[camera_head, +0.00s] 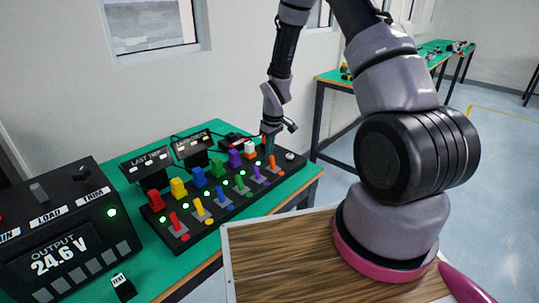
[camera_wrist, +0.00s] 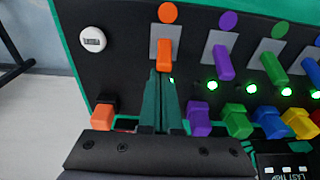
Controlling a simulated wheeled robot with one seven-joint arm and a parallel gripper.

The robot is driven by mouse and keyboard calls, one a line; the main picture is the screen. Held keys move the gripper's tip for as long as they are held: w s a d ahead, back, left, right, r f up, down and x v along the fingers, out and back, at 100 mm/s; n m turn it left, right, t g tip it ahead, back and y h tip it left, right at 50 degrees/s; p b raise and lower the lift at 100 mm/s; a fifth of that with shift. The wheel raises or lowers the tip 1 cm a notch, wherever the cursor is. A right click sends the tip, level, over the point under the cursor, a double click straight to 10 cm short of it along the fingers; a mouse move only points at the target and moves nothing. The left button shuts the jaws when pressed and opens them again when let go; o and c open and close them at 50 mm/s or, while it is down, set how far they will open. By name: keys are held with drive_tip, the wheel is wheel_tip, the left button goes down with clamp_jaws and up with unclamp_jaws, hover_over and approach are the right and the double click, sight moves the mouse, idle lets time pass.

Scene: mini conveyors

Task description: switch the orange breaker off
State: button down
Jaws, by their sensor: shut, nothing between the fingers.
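The orange breaker is the last one at the right end of the black panel (camera_head: 203,229) in the head view. Its orange lever (camera_head: 272,161) stands beside my gripper (camera_head: 268,136). In the wrist view the orange lever (camera_wrist: 165,55) sits on a grey plate below a round orange dot (camera_wrist: 167,12). My gripper (camera_wrist: 163,76) is shut and empty, its dark green fingertips just at the lever's near end; I cannot tell whether they touch. A green light (camera_wrist: 172,80) glows by the fingertips, partly hidden by them.
The purple lever (camera_wrist: 224,63) is close beside the orange one. A white round button (camera_wrist: 92,39) lies on the other side. An orange block (camera_wrist: 104,116) and a purple block (camera_wrist: 199,118) stand near the fingers. A power supply box (camera_head: 65,235) is at the left.

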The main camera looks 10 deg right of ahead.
drive_tip(key=shift+s+d+r, duration=0.2)
drive_tip(key=shift+s+d, duration=0.35)
drive_tip(key=shift+s, duration=0.3)
drive_tip(key=shift+r, duration=0.8)
drive_tip(key=w+a+r, duration=0.2)
drive_tip(key=w, duration=0.1)
drive_tip(key=s+d+r, duration=0.3)
drive_tip(key=s+r, duration=0.2)
drive_tip(key=r, duration=0.2)
drive_tip(key=shift+d, duration=0.15)
drive_tip(key=shift+r, duration=0.1)
